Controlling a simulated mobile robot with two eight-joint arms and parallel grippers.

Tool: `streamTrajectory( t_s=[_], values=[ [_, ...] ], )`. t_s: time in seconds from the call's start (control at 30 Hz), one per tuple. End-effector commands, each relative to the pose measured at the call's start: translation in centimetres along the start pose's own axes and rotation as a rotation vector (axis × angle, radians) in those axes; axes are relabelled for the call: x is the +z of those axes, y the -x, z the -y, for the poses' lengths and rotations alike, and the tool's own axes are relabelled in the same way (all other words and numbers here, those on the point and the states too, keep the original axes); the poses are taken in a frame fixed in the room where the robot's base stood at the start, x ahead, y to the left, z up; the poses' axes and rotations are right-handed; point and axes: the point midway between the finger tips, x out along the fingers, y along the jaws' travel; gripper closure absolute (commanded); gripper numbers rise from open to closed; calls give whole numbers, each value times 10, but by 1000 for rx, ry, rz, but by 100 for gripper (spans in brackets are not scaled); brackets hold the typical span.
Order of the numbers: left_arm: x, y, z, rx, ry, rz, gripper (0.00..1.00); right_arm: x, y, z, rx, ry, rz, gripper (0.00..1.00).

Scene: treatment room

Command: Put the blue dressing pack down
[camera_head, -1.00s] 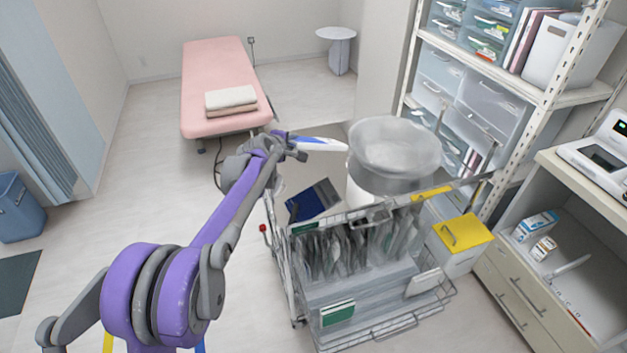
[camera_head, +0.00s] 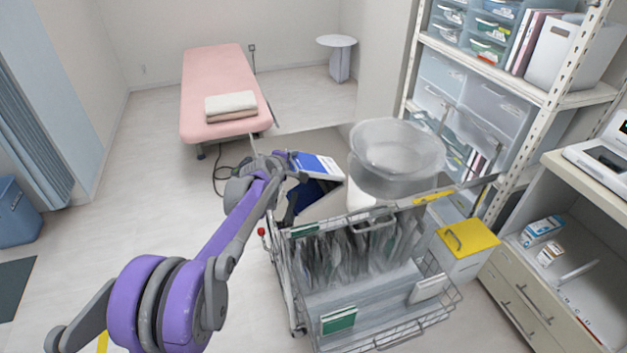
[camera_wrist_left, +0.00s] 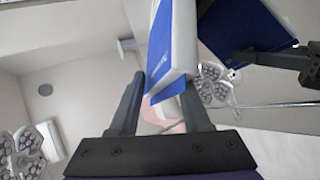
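The blue dressing pack (camera_head: 318,165), blue and white, is at the far side of the wire trolley in the head view. My left gripper (camera_head: 288,160) is shut on its left end. In the left wrist view the pack (camera_wrist_left: 174,45) sits between the two dark fingers (camera_wrist_left: 163,100). The pack is tilted and appears just above a shiny beige surface (camera_head: 325,142). A dark blue shape below it looks like the mirror image of pack and fingers. Whether an edge touches the surface I cannot tell. My right gripper is not in view.
A translucent tub (camera_head: 396,150) stands close to the pack's right. The wire trolley (camera_head: 375,335) with upright packets is in front. A yellow-lidded bin (camera_head: 468,237) and shelving (camera_head: 520,75) are to the right. A pink bed (camera_head: 215,80) is behind.

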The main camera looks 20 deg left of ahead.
Motion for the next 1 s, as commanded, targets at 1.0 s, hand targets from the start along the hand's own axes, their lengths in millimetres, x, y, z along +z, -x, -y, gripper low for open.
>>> streamTrajectory(
  t_s=[1.0],
  values=[
    [0,81,0,0,0,0,54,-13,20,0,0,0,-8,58]
  ],
)
